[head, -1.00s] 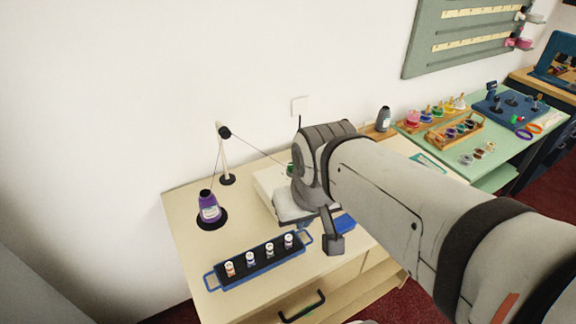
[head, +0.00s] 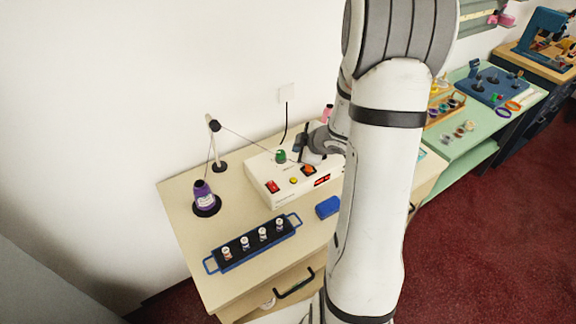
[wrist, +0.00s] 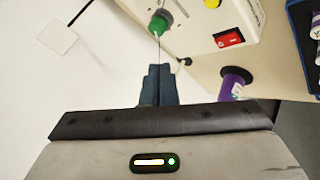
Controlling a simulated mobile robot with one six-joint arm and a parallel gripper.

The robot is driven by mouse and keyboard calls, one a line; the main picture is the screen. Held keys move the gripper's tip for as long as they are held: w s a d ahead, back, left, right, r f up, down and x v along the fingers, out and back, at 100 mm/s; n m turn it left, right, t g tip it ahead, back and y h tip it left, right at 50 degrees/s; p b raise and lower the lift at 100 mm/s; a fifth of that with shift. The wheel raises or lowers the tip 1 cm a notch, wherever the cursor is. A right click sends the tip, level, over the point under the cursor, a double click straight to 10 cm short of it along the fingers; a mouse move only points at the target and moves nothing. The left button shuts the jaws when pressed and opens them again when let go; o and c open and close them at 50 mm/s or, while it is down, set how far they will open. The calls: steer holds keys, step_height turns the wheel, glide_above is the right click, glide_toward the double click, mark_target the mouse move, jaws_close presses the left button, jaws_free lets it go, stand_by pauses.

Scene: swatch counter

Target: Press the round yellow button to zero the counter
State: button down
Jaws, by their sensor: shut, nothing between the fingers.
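The round yellow button (head: 293,180) is on the sloping front of the cream counter box (head: 262,178), between a red switch (head: 272,187) and an orange-red control (head: 309,169). In the wrist view the yellow button (wrist: 212,3) is cut by the top edge, beside the red switch (wrist: 229,39). My gripper (wrist: 160,70) is shut and empty, its dark fingertips apart from the button. In the head view my gripper is at the back of the box, partly hidden by my arm.
A green part (head: 281,156) on the box takes a thread from the post (head: 217,145). A purple spool (head: 203,195) stands left. A blue rack (head: 238,256) of small spools and a blue block (head: 328,207) lie in front. A lit red display (head: 322,181) shows on the box.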

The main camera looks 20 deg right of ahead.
steer(key=shift+s+a+f+n+y, duration=0.15)
steer(key=shift+a+f+n+y, duration=0.25)
steer(key=shift+f+y, duration=0.2)
steer(key=b, duration=0.7)
glide_above(294, 179)
steer(key=s, duration=0.1)
steer(key=f, duration=0.7)
steer(key=shift+d+f, duration=0.2)
steer(key=shift+f+b, duration=0.7)
steer(key=shift+b, duration=0.05)
stand_by(0.4)
steer(key=shift+f, duration=0.4)
